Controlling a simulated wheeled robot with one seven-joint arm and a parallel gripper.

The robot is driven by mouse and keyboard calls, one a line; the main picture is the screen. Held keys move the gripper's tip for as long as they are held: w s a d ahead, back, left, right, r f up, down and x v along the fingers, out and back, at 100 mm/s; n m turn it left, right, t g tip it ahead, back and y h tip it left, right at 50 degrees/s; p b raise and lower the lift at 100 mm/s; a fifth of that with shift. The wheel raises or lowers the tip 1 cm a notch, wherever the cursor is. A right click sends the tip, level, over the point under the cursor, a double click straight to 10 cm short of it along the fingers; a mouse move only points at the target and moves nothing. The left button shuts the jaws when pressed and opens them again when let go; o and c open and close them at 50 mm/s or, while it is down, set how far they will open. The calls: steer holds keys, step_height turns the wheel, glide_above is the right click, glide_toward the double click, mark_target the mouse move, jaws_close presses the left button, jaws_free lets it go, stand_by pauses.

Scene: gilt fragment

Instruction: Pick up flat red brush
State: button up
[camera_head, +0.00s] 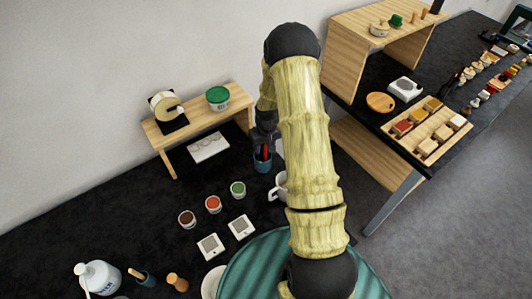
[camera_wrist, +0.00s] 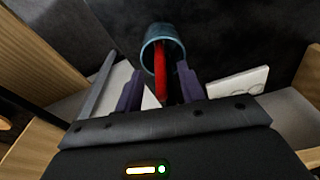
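The red brush (camera_wrist: 160,72) stands in a small blue cup (camera_wrist: 150,36) in the wrist view, with its red shaft pointing toward my gripper. A second red strip shows close to its right; I cannot tell whether it is part of the same brush. My gripper (camera_wrist: 159,84) has its two dark fingers apart, one on each side of the red shaft, with gaps showing. In the head view, the blue cup (camera_head: 262,165) stands on the dark table and the red brush (camera_head: 264,153) shows above its rim. My gripper (camera_head: 264,134) is just above it, partly hidden by my arm.
A white mug (camera_head: 278,188) stands close to the cup, partly behind my arm. A wooden shelf (camera_head: 190,122) with a green-lidded tub (camera_head: 217,98) stands to the left. Small paint jars (camera_head: 213,204) stand in front. A wooden stand (camera_head: 345,60) rises at the right.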

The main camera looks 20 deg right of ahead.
steer(key=shift+a+f, duration=0.15)
steer(key=shift+f, duration=0.6)
steer(key=shift+w, duration=0.1)
jaws_close()
